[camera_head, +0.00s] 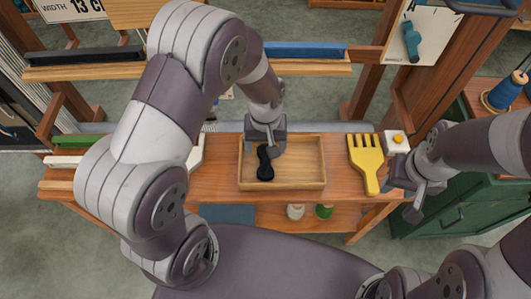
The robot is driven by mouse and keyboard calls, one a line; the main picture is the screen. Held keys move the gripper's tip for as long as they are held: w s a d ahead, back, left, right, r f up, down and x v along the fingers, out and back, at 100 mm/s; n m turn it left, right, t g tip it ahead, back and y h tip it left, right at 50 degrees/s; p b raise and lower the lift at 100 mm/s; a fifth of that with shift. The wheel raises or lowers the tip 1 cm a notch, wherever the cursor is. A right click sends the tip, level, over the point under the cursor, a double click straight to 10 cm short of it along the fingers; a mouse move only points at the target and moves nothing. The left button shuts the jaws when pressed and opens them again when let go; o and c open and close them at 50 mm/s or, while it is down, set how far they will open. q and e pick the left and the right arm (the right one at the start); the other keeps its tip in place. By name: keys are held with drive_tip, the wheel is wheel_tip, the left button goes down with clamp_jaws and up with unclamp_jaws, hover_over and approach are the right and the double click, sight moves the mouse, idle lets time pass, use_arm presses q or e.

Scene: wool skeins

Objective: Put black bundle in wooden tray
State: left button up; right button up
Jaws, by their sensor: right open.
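The black bundle (264,167) is a narrow, dark shape over the left half of the wooden tray (310,187), upright in the picture. Whether it rests on the tray floor or hangs just above it cannot be told. My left gripper (268,148) points down over the tray, right at the bundle's upper end. Its fingers are small and partly hidden, so whether they grip the bundle is unclear. My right gripper (414,198) is open and empty, to the right of the tray near the bench's right end.
A yellow fork-shaped comb (367,161) lies on the wooden bench (215,182) right of the tray. A white block with a yellow knob (396,142) sits beyond it. Small spools (324,211) stand on the shelf below. A green cabinet (465,210) is at right.

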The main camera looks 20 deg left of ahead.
use_arm(q)
drive_tip(key=s+a+r+m, duration=0.1)
drive_tip(key=s+a+r, duration=0.2)
drive_tip(key=s+r, duration=0.1)
drive_tip(key=s+a+r+m+t, duration=0.1)
drive_tip(key=s+a+r+m, duration=0.1)
drive_tip(key=r, duration=0.4)
drive_tip(key=shift+s+a+r, duration=0.35)
drive_tip(key=shift+s+a, duration=0.1)
drive_tip(key=shift+s, duration=0.6)
